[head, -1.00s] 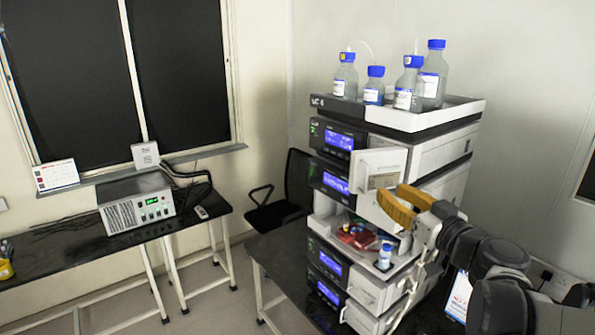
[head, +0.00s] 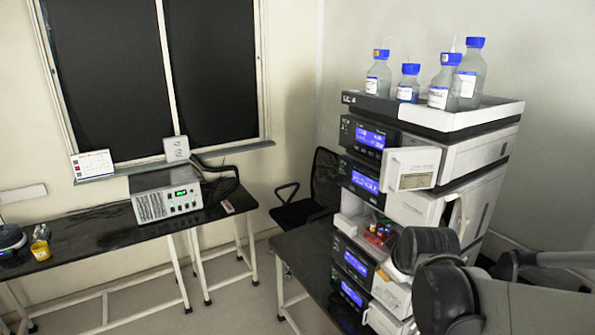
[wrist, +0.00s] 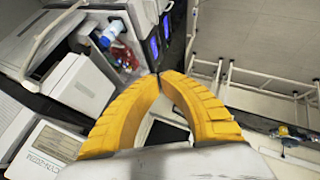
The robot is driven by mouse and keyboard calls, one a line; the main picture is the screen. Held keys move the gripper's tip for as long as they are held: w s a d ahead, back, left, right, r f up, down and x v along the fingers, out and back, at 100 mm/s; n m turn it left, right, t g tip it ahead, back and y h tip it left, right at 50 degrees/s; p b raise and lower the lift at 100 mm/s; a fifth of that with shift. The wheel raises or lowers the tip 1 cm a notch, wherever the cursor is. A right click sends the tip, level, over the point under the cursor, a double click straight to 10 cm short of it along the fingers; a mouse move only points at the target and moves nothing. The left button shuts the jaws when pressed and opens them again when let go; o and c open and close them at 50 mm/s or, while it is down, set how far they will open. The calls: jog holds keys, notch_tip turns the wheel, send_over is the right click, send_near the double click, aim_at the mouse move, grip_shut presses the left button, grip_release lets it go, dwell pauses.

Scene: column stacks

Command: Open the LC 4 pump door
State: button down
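The LC 4 stack (head: 430,190) stands at the right in the head view, with its name on the top tray (head: 433,113). A white door panel (head: 411,168) with a label juts out from the front, beside the upper display modules (head: 365,180). It appears swung open; I cannot tell for certain which module it belongs to. In the wrist view my gripper (wrist: 160,76) shows two yellow fingers with tips together and nothing visible between them. The stack's front is beyond them at upper left, apart from the tips. In the head view my arm hides the gripper.
Blue-capped bottles (head: 467,75) stand on the top tray. Below the door an open compartment holds red items (head: 378,234). A black chair (head: 322,185) stands behind the stack's table. A side bench (head: 90,232) is at left, with open floor between.

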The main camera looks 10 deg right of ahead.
notch_tip(320, 180, up, 2)
jog(key=w+d+n+h, duration=0.1)
jog(key=h, duration=0.3)
jog(key=n+t+h, duration=0.4)
jog(key=t+h, duration=0.1)
jog(key=t, duration=0.1)
send_near(389, 169)
jog(key=w+a, duration=0.2)
jog(key=a, duration=0.2)
jog(key=w+d, duration=0.1)
jog(key=d, duration=0.1)
jog(key=w+d+p, duration=0.1)
jog(key=w+d, duration=0.1)
jog(key=d, duration=0.1)
jog(key=w+d, duration=0.1)
jog(key=d, duration=0.2)
jog(key=shift+w+r+p, duration=0.15)
jog(key=shift+w+p, duration=0.1)
jog(key=shift+p, duration=0.1)
jog(key=shift+s, duration=0.35)
jog(key=shift+d, duration=0.1)
jog(key=shift+s, duration=0.1)
jog(key=shift+s, duration=0.1)
